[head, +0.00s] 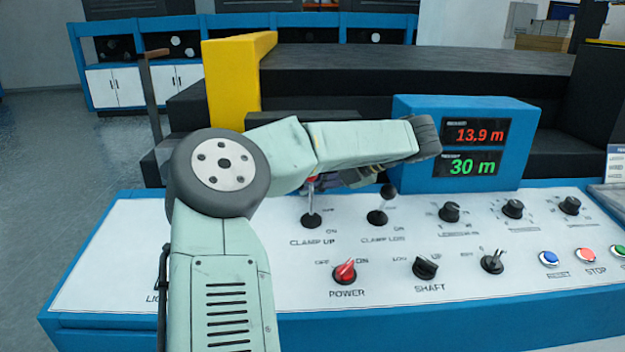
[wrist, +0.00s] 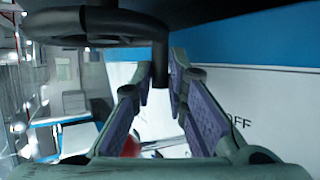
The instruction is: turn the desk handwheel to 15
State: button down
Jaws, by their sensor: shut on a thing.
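In the wrist view, the black handwheel (wrist: 85,24) shows at the upper left as a ring with a hub, and a dark bar-like part (wrist: 160,58) comes down from it. My gripper (wrist: 161,84) has its two fingers on either side of that dark part and is shut on it. In the head view, my forearm hides the handwheel and most of the gripper. The blue display box (head: 415,115) reads 13.9 m in red (head: 480,132) and 30 m in green (head: 473,168). I cannot see a scale on the wheel itself.
Below my arm, the white desk panel (head: 235,270) carries two clamp levers (head: 311,212), (head: 380,205), a red power knob (head: 345,271), a black shaft knob (head: 425,267) and several other knobs and buttons. A yellow post (head: 232,80) and dark machine bed stand behind.

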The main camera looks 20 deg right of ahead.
jog(key=shift+a+f+t+y, duration=0.2)
jog(key=shift+t+y, duration=0.1)
jog(key=shift+y, duration=0.1)
dwell(0.3)
jog(key=c, duration=1.6)
grip_release()
